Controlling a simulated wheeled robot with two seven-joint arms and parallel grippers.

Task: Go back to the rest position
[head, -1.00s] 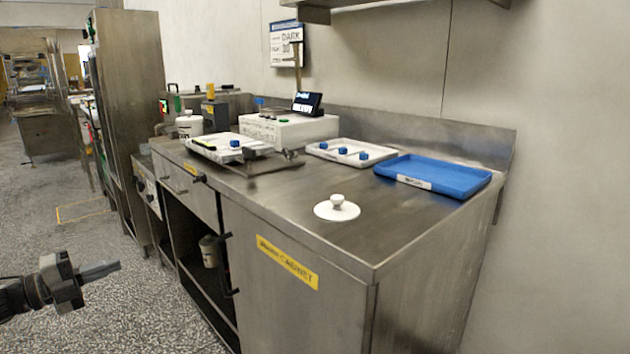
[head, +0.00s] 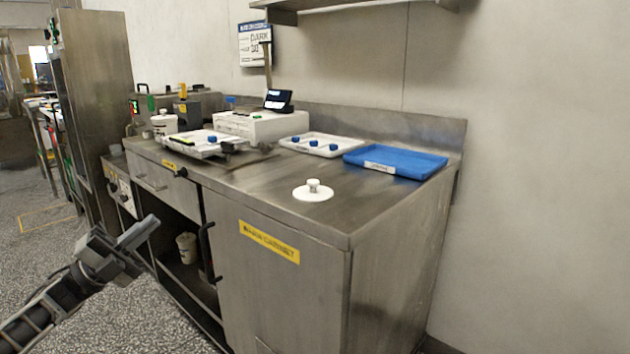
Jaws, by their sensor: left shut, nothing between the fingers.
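My left gripper (head: 137,234) is at the lower left of the head view, in front of the open shelf part of the steel cabinet. Its fingers are together with nothing between them, and it touches nothing that I can see. My right gripper is out of view. The steel cabinet (head: 290,303) has a yellow label on its front. On its top are a white round lid with a knob (head: 313,191), a blue tray (head: 415,163) and a white tray with several blue-capped items (head: 330,151).
A white machine with a small dark screen (head: 262,124) and a white pot (head: 164,124) stand farther back on the counter. A white container (head: 187,247) sits on the open shelf. Speckled floor (head: 150,325) is clear at the lower left. A wall shelf (head: 340,9) hangs above.

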